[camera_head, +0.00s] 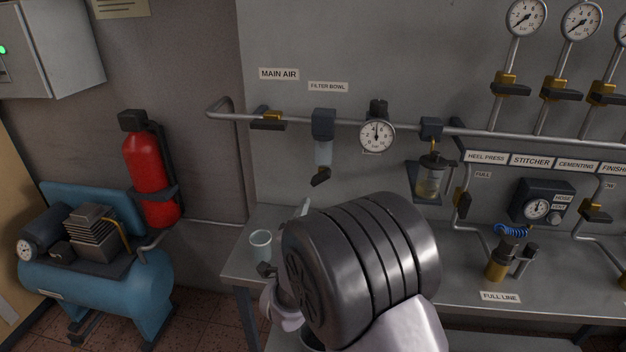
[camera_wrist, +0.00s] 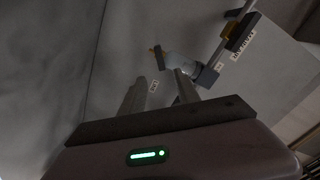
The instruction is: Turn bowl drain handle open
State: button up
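The filter bowl (camera_head: 323,152) is a pale translucent cup under a dark head on the wall pipe. Its drain handle (camera_head: 320,177), a small dark lever, sticks out below the bowl, tilted down to the left. In the wrist view, the bowl (camera_wrist: 181,67) and the drain handle (camera_wrist: 156,51) lie beyond my fingertips. My gripper (camera_wrist: 160,78) has its two fingers apart with nothing between them. In the head view, my arm hides most of the gripper; a pale finger (camera_head: 304,207) shows below and left of the handle, apart from it.
A main air valve (camera_head: 268,119) is left of the bowl, and a gauge (camera_head: 376,136) is right of it. A lubricator bowl (camera_head: 431,180) hangs further right. A pale cup (camera_head: 261,244) stands on the bench's left end. A compressor (camera_head: 95,265) and red extinguisher (camera_head: 150,175) are at left.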

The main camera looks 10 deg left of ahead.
aim_at(320, 181)
jog(key=w, duration=0.9)
jog(key=w+b, duration=0.1)
jog(key=w, duration=0.4)
jog(key=shift+w+d, duration=0.1)
jog(key=shift+d, duration=0.15)
jog(key=shift+c, duration=0.5)
grip_shut()
